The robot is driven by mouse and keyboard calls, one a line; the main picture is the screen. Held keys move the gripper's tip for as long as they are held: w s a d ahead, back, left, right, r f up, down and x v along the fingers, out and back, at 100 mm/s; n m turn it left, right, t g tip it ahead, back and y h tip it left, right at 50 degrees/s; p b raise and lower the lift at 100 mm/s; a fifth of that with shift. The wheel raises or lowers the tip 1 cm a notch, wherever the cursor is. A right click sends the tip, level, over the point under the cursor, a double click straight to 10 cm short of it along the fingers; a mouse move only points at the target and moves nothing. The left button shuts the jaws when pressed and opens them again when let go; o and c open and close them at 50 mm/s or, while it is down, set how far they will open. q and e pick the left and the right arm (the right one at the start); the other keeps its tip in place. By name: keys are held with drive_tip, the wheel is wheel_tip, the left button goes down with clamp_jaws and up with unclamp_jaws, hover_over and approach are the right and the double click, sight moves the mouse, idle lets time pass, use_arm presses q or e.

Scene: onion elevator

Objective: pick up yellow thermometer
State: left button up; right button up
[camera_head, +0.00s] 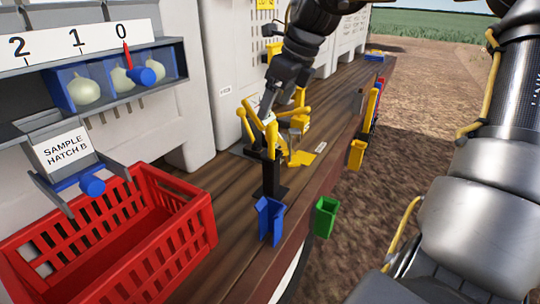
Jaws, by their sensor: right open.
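My right gripper (276,108) reaches down from the top middle of the head view, over the wooden bench. It is open, beside and above a cluster of yellow parts. A yellow forked piece (270,132) stands on top of a black upright stand (270,178) just below the gripper. More yellow parts (301,157) lie behind it to the right. I cannot tell which yellow part is the thermometer, or whether the fingers touch one. My left gripper is not in view.
Onions (84,90) sit in blue bins under a numbered scale (75,42). Blue (270,222), green (325,217) and yellow (356,155) holders line the bench edge.

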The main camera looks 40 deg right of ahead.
sight(269, 121)
drive_tip(key=shift+w+a+f, duration=0.25)
drive_tip(key=shift+a+f, duration=0.05)
drive_tip(key=shift+f, duration=0.2)
drive_tip(key=shift+w+f, duration=0.1)
drive_tip(key=shift+f, duration=0.15)
drive_tip(key=shift+d+f, duration=0.15)
drive_tip(key=shift+d, duration=0.1)
drive_tip(key=shift+d+f, duration=0.1)
drive_tip(key=shift+d, duration=0.05)
drive_tip(key=shift+f+p, duration=0.35)
drive_tip(key=x, duration=0.1)
drive_tip(key=p+x, duration=0.1)
drive_tip(key=x, duration=0.1)
drive_tip(key=shift+w+a+f, duration=0.1)
drive_tip(key=shift+a+f, duration=0.15)
drive_tip(key=shift+a, duration=0.15)
drive_tip(key=shift+w+d+f, duration=0.1)
drive_tip(key=shift+w+f, duration=0.1)
drive_tip(key=shift+f, duration=0.25)
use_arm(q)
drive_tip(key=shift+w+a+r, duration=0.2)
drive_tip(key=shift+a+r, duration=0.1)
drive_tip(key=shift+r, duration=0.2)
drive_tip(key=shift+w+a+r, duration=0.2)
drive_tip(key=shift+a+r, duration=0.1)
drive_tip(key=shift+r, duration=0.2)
use_arm(e)
drive_tip(key=shift+s+r, duration=0.1)
